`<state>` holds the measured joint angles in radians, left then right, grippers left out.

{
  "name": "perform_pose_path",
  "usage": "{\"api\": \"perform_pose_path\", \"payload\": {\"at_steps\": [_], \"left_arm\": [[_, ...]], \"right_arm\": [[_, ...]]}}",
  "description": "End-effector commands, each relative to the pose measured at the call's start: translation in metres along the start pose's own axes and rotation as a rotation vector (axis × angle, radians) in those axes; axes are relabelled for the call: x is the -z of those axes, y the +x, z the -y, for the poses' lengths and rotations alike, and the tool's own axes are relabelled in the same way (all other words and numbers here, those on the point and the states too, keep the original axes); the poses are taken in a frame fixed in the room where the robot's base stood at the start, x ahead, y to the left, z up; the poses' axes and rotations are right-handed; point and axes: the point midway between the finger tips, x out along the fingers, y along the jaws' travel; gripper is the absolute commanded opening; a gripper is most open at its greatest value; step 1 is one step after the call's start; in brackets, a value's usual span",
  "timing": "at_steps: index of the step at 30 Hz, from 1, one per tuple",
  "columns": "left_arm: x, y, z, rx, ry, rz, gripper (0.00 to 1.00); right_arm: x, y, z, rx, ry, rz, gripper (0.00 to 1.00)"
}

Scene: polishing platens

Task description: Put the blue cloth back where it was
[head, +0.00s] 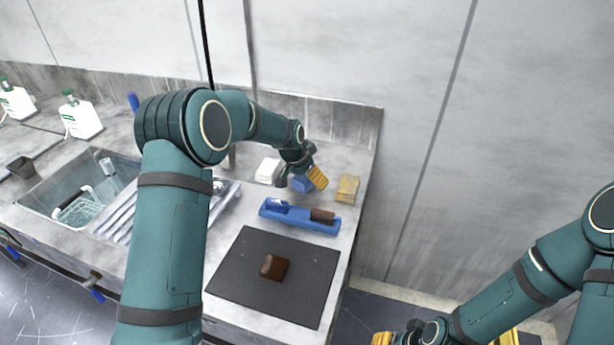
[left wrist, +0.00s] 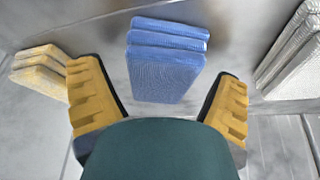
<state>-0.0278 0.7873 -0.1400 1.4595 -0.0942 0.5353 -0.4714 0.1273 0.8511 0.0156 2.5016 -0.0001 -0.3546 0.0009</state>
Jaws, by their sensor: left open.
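The blue cloth (head: 302,185) is a folded stack on the counter near the back wall, partly hidden by my left gripper in the head view. In the left wrist view the blue cloth (left wrist: 167,65) stands as several folded layers between the spread fingers, with a gap on each side. My left gripper (head: 300,178) is open, with its yellow fingers also in the left wrist view (left wrist: 158,80). My right gripper is at the bottom edge of the head view, where only a yellow part (head: 383,339) shows and its opening cannot be made out.
A yellow folded stack (head: 347,189) is right of the blue cloth, and a white stack (head: 268,170) is left. In front lie a blue tray (head: 290,218) with a brown piece and a dark mat (head: 238,275) with a brown block (head: 274,267). A sink (head: 45,190) is left.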

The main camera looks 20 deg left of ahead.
Motion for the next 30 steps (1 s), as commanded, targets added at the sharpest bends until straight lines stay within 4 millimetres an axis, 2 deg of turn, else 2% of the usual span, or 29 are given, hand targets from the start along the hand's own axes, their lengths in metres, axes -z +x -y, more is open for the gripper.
{"api": "perform_pose_path", "payload": {"at_steps": [5,8,15,21,25,30], "left_arm": [[0.002,-0.006,0.000,0.000,0.000,-0.001,0.90],[0.002,-0.019,0.000,0.001,0.000,-0.002,0.90],[0.003,-0.069,0.000,0.001,0.000,-0.003,0.90],[0.002,-0.104,0.000,0.001,0.000,-0.002,0.90],[0.002,-0.117,0.000,0.000,0.000,0.000,0.90],[0.001,-0.123,0.000,0.000,0.000,-0.001,0.90]], "right_arm": [[0.000,-0.004,0.001,0.000,0.000,0.001,0.47],[0.000,-0.005,0.002,0.000,0.000,0.002,0.47],[-0.001,-0.014,0.005,0.000,0.001,0.006,0.47],[-0.002,-0.019,0.007,0.000,0.001,0.009,0.47],[-0.002,-0.020,0.008,0.001,0.002,0.010,0.47],[-0.002,-0.021,0.008,0.001,0.002,0.011,0.47]]}}
